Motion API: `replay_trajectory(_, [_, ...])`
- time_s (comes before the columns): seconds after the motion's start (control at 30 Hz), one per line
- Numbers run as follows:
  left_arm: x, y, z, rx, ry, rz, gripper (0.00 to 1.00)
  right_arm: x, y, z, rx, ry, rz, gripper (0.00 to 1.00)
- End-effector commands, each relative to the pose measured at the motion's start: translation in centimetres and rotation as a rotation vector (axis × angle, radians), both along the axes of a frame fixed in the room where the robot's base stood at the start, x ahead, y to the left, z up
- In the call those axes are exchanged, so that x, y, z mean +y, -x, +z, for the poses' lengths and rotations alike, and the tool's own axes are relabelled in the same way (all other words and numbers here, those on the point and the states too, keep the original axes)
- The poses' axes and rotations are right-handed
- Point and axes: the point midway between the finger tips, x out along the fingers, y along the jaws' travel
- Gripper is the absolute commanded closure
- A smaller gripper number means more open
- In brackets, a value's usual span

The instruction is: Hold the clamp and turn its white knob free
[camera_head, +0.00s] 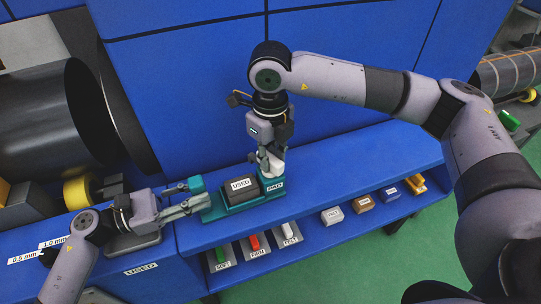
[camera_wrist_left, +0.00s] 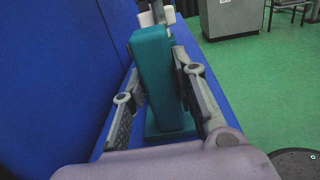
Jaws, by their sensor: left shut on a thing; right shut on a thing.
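The teal clamp (camera_head: 216,209) sits on the blue ledge, around a black block labelled "USED" (camera_head: 240,184). My left gripper (camera_head: 193,197) is shut on the clamp's left end. In the left wrist view the teal clamp body (camera_wrist_left: 155,75) stands between my two left fingers (camera_wrist_left: 166,105). My right gripper (camera_head: 270,150) points down from above at the clamp's right end, shut on the white knob (camera_head: 266,164). Its fingers partly hide the knob. In the left wrist view the far end of the clamp is small, and the grip on the knob cannot be made out.
A lower blue shelf holds grey blocks with green (camera_head: 221,253), red (camera_head: 255,242) and white (camera_head: 288,231) tops, plus several small labelled blocks. A large dark cylinder (camera_head: 55,110) and a yellow ring (camera_head: 82,191) are at the left. A blue wall stands close behind the clamp.

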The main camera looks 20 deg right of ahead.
Motion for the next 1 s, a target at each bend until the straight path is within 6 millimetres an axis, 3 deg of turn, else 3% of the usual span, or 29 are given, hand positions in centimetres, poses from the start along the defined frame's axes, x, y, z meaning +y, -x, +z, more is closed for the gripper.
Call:
replay_trajectory(0.43, [-0.07,0.11,-0.04,0.001,0.000,-0.003,1.00,0.07,-0.08,0.08,-0.003,-0.003,-0.250,1.00])
replay_trajectory(1.0, [-0.08,0.14,-0.04,0.001,0.000,-0.004,1.00,0.05,-0.10,0.09,-0.003,-0.003,-0.295,1.00])
